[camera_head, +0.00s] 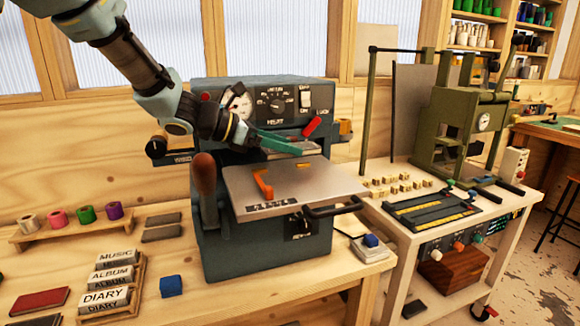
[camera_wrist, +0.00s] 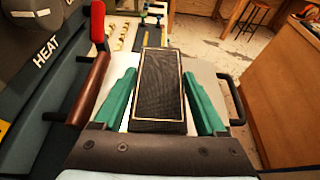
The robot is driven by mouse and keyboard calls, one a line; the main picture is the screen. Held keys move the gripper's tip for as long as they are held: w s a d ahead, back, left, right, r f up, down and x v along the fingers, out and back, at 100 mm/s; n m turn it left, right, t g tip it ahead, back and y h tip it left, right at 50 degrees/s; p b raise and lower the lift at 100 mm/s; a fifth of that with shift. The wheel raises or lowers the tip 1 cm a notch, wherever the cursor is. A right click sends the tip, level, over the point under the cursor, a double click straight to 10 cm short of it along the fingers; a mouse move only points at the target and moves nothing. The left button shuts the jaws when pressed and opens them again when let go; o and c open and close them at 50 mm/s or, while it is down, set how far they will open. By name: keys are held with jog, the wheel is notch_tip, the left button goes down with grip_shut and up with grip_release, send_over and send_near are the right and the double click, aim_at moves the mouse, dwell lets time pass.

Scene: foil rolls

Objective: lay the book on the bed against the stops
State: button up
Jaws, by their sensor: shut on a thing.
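My gripper (camera_head: 296,146) has teal fingers and is shut on a dark book with a thin gold border (camera_wrist: 158,88). In the wrist view the book lies lengthwise between the fingers; in the head view a finger hides most of it. The gripper is above the back part of the press's flat grey bed (camera_head: 322,185), and the book seems to be held over the bed. An orange angled stop (camera_head: 263,184) stands on the bed, with a small orange-yellow piece (camera_head: 304,165) farther back. Whether the book touches the bed or a stop I cannot tell.
The blue-grey press body (camera_head: 265,240) carries a dial panel and a red-tipped lever (camera_head: 312,127). A brown-red handle (camera_head: 205,174) stands at its left. Labelled blocks (camera_head: 112,275), foil rolls (camera_head: 85,213) and a dark red book (camera_head: 40,299) lie left on the bench. A green press (camera_head: 455,125) stands right.

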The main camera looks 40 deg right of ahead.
aim_at(284, 177)
jog(key=shift+f+p, duration=0.35)
jog(key=shift+f, duration=2.35)
jog(key=shift+f, duration=0.2)
jog(key=o, duration=1.3)
jog(key=shift+r, duration=0.1)
jog(key=shift+o, duration=0.2)
jog(key=shift+r, duration=0.2)
jog(key=b+v, duration=0.2)
jog(key=v, duration=1)
jog(key=shift+w+f, duration=0.1)
